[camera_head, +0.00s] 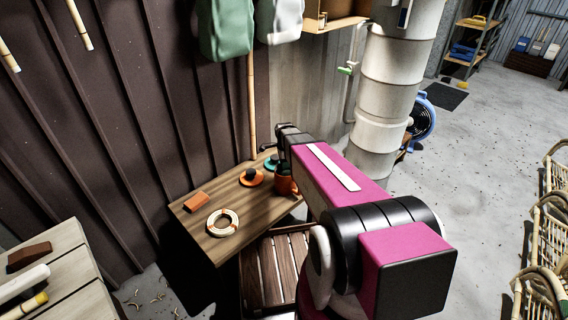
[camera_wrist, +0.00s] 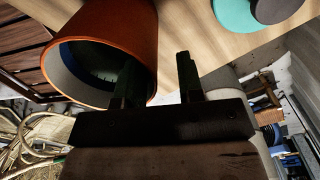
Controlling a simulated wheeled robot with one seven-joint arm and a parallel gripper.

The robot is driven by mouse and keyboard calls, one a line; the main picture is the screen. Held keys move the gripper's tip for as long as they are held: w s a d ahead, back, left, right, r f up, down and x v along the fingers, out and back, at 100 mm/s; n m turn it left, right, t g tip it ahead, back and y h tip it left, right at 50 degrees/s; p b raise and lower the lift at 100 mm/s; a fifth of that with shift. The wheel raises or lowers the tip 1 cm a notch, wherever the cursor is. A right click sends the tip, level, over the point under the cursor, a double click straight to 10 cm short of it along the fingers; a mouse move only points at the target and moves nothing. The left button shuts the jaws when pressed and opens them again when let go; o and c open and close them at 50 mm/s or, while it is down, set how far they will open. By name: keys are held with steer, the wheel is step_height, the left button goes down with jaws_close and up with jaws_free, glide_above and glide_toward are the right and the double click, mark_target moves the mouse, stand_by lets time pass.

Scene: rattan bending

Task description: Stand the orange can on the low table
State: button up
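The orange can (camera_head: 284,186) is at the right end of a wooden table (camera_head: 245,212), partly hidden by my gripper. In the wrist view the can (camera_wrist: 125,30) shows its open end and grey inside. My gripper (camera_wrist: 158,82) is open: one finger overlaps the can's mouth, the other is outside its wall with a visible gap. In the head view my gripper (camera_head: 283,160) is above the can. A lower slatted wooden table (camera_head: 270,270) is in front of the wooden table, partly hidden by my arm.
On the wooden table are an orange block (camera_head: 196,201), a cream and orange ring (camera_head: 222,223), an orange disc with a dark top (camera_head: 251,178) and a teal item (camera_head: 271,162). A bamboo pole (camera_head: 251,110) and a thick pale column (camera_head: 390,90) stand behind.

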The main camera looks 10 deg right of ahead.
step_height(320, 180, up, 12)
steer(key=s+f+n, duration=0.2)
steer(key=s+n, duration=1.5)
steer(key=s, duration=0.1)
steer(key=shift+s+d+f+n, duration=0.15)
steer(key=shift+s+f+n, duration=0.15)
steer(key=shift+f+n, duration=0.1)
steer(key=shift+r, duration=0.1)
steer(key=shift+s+r, duration=0.1)
